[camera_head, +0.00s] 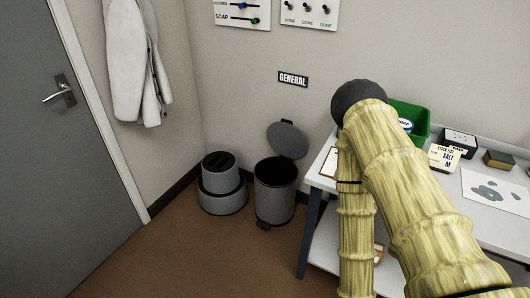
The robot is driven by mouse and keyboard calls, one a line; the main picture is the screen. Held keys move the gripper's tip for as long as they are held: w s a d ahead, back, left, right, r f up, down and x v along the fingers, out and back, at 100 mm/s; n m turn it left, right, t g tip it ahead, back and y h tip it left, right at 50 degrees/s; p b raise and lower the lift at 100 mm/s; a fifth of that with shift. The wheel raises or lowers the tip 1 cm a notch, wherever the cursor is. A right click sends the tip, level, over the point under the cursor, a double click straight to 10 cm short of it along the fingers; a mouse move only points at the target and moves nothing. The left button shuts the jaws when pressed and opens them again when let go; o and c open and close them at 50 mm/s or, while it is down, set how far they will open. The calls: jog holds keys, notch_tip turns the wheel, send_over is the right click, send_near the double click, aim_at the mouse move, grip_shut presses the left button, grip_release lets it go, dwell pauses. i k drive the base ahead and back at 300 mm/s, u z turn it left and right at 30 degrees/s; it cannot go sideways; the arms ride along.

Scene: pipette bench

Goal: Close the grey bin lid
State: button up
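The grey bin (274,194) stands on the floor left of the table, with a pedal at its front foot. Its round grey lid (287,140) is open, tilted up at the back of the rim against the wall side. The bin's dark inside shows from above. My gripper is not in view. Only my yellow, ribbed arm shows at the right, bent at a dark round joint, right of the bin and in front of the table.
A dark round step stool (222,185) stands just left of the bin. The white table (490,215) to the right holds a green box (412,116), a white card and small boxes. A GENERAL sign (292,79) hangs above the bin. Brown floor in front is clear.

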aim_at(284, 138)
jog(key=z, duration=0.1)
jog(key=k, duration=0.5)
jog(key=u, duration=1.2)
jog(key=i, duration=0.9)
jog(key=u, duration=0.35)
jog(key=i, duration=0.95)
jog(key=z, duration=1.05)
jog(key=i, duration=0.5)
jog(key=z, duration=0.45)
